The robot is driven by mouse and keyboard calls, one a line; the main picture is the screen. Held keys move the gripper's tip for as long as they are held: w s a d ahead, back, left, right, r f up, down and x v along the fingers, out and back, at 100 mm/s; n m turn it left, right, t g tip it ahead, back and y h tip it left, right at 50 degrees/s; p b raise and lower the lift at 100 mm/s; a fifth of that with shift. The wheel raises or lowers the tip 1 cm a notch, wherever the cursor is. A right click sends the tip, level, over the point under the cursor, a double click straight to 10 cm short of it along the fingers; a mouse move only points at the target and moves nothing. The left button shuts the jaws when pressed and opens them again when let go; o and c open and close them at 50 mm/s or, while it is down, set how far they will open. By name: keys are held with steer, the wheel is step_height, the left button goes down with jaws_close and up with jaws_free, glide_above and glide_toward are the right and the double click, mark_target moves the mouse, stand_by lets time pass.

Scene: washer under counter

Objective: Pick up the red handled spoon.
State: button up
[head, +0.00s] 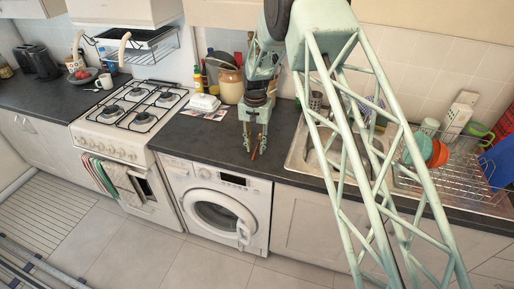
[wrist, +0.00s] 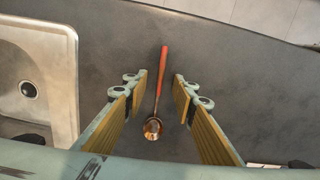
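The red handled spoon (wrist: 162,82) lies on the dark counter in the wrist view, its red handle pointing up the picture and its copper-coloured bowl toward the bottom. My gripper (wrist: 160,83) is open, with one finger on each side of the spoon. There is a visible gap between each finger and the spoon. In the head view my gripper (head: 255,147) points down over the counter above the washer, and a small reddish part of the spoon shows between and below the fingers. Whether the fingertips touch the counter cannot be told.
A metal sink (wrist: 62,80) lies left of the gripper in the wrist view. In the head view a white butter dish (head: 204,103), a crock (head: 231,86) and bottles stand left of my gripper. A dish rack (head: 470,165) stands at the right. The counter around the spoon is clear.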

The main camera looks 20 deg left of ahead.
steer(key=shift+f, duration=0.15)
steer(key=shift+c, duration=0.7)
jaws_close()
